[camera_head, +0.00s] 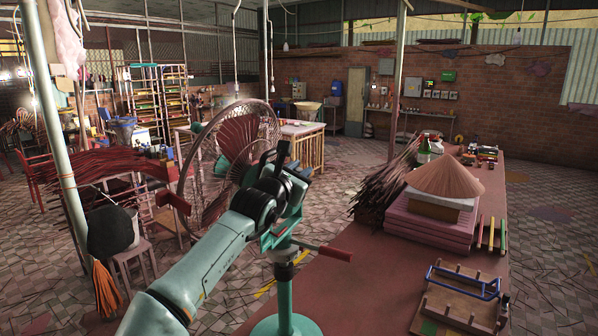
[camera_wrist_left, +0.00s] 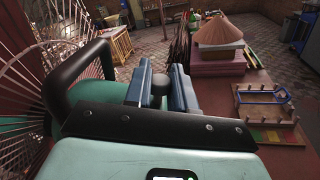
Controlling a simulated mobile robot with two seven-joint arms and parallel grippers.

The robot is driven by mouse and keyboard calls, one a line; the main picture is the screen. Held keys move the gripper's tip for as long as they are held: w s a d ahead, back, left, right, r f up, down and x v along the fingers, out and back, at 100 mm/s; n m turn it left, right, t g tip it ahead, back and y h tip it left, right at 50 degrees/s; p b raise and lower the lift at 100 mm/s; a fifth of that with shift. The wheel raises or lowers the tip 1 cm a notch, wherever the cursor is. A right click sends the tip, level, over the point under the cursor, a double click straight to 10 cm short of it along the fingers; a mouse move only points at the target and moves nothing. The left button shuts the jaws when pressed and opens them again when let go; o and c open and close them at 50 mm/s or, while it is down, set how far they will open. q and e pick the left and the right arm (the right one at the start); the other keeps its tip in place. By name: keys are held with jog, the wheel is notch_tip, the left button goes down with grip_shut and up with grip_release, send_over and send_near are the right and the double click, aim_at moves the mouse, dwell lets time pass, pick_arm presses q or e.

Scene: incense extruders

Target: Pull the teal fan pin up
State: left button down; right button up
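The fan stands left of centre in the head view, with its wire cage (camera_head: 236,150) and teal pole (camera_head: 285,292). My left gripper (camera_head: 302,172) is over the rear of the fan, and my arm hides much of the motor housing. In the left wrist view the gripper's two blue-grey fingers (camera_wrist_left: 160,72) stand apart. A dark rounded knob (camera_wrist_left: 158,88) shows between them, and it may be the top of the fan pin. I cannot tell if the fingers touch it. No teal pin stands out clearly. My right gripper is out of view.
A reddish table (camera_head: 345,290) lies to the right. It holds a conical hat (camera_head: 446,178) on stacked pink slabs (camera_head: 430,226), a bundle of sticks (camera_head: 384,190) and a wooden rack with a blue handle (camera_head: 463,282). The fan cage is close on the gripper's left.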

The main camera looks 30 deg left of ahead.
pick_arm(q)
jog(key=shift+d+r, duration=0.2)
jog(key=shift+r, duration=0.9)
jog(key=c, duration=1)
grip_release()
jog(key=shift+r, duration=0.1)
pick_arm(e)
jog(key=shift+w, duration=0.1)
pick_arm(q)
jog(key=shift+f, duration=0.2)
jog(key=shift+s+f, duration=0.1)
jog(key=shift+s, duration=0.25)
jog(key=shift+s+d+b, duration=0.35)
jog(key=shift+s+b, duration=0.5)
jog(key=shift+s, duration=1.25)
jog(key=shift+s+d+b, duration=0.35)
jog(key=shift+s+b, duration=0.5)
jog(key=shift+s, duration=1.25)
jog(key=shift+s+d+b, duration=0.35)
jog(key=shift+s+b, duration=0.5)
jog(key=shift+s, duration=1.25)
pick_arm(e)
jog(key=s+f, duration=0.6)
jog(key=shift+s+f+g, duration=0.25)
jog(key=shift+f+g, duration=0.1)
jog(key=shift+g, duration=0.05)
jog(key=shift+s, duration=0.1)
